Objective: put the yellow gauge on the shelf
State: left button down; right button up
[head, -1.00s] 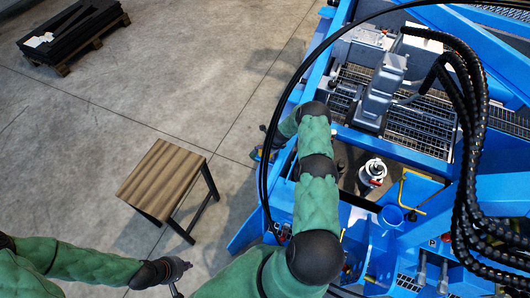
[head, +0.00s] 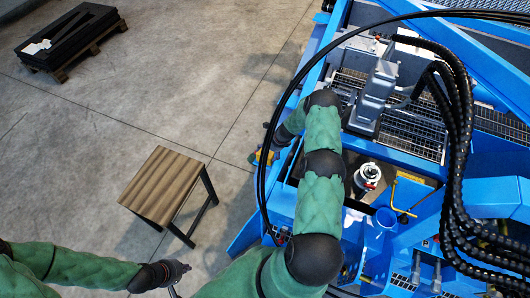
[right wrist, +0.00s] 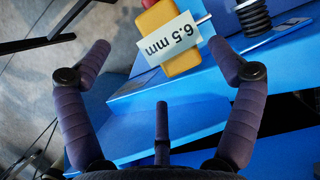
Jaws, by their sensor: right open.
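In the head view my right arm mostly hides this spot; a small yellow patch (head: 257,157) shows there. My left gripper (head: 181,279) is low at the left, fingers apart and empty. I cannot tell which surface is the shelf.
A wooden-topped stool (head: 160,185) stands on the floor left of the blue machine (head: 300,70). A pallet with dark boards (head: 70,35) is far left. Open floor lies between.

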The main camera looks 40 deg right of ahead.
jog(key=shift+p+v, duration=0.3)
jog(key=shift+v, duration=1.2)
jog(key=s+a+n+g, duration=0.1)
jog(key=s+a+n, duration=0.2)
jog(key=a+n, duration=0.5)
jog(key=s+a+n+g, duration=0.1)
jog(key=s+a+n, duration=0.25)
jog(key=a, duration=0.95)
jog(key=s+a+r+n+g+y, duration=0.1)
jog(key=s+a+r+n, duration=0.2)
jog(key=s+a+n, duration=0.5)
jog(key=s+a+r+n+y, duration=0.1)
jog(key=s+a+r+n, duration=0.3)
jog(key=s+a+n, duration=0.3)
jog(key=a+n, duration=0.2)
jog(key=shift+s+a+r+g, duration=0.15)
jog(key=shift+s+a+g, duration=0.1)
jog(key=shift+s+g, duration=0.15)
